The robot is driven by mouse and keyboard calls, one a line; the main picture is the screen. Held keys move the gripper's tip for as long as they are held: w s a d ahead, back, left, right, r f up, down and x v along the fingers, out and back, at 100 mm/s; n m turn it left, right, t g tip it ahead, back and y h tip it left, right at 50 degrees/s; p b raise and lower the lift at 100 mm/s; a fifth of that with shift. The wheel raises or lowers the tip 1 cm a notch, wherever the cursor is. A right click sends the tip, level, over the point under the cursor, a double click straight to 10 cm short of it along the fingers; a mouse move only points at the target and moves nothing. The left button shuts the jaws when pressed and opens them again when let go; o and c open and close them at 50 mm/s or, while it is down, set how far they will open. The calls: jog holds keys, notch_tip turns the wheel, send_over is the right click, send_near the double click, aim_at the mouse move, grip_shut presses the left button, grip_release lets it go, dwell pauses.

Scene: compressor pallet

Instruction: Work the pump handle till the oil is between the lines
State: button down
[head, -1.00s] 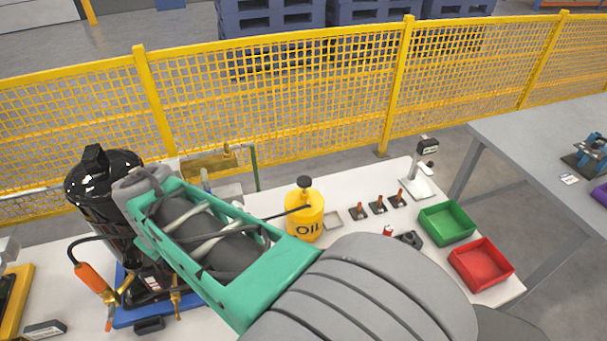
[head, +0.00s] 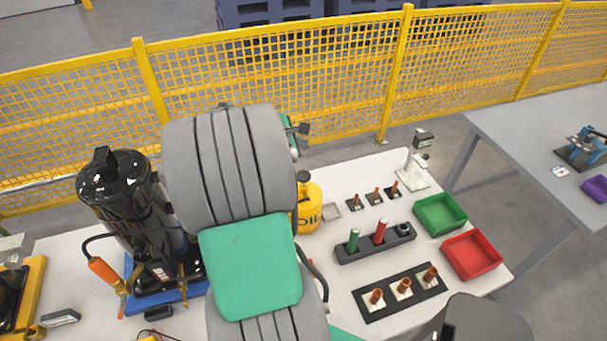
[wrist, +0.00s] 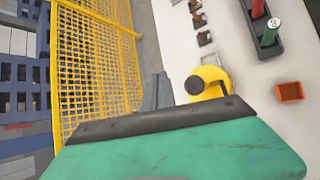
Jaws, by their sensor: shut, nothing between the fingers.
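The yellow oil can (head: 309,213), with a dark cap on top, stands on the white table and is partly hidden behind my arm in the head view. It also shows in the wrist view (wrist: 210,78), right of my gripper. My gripper (wrist: 156,90) shows in the wrist view as grey fingers closed together, empty, beyond the green wrist cover. The fingers look apart from the can. In the head view my arm hides most of the gripper. I cannot make out the pump handle, the oil level or its lines; my arm covers the table behind it.
A black cylinder (head: 125,190) on a blue base (head: 160,305) stands left of my arm. At right are a green bin (head: 441,214), a red bin (head: 471,256) and a dark holder (head: 376,243) with red and green pieces. A yellow mesh fence (head: 340,82) runs behind.

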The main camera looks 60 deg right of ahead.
jog(key=b, duration=0.7)
send_over(301, 178)
jog(key=f, duration=0.8)
jog(key=shift+d, duration=0.2)
jog(key=shift+f, duration=0.4)
jog(key=shift+f, duration=0.1)
dwell(0.6)
jog(key=shift+f, duration=0.3)
jog(key=shift+a+f+b, duration=0.1)
jog(key=shift+f+b, duration=0.9)
jog(key=shift+f, duration=0.8)
dwell(1.4)
jog(key=shift+r+p, duration=1.9)
jog(key=shift+r, duration=0.25)
jog(key=shift+r, duration=0.1)
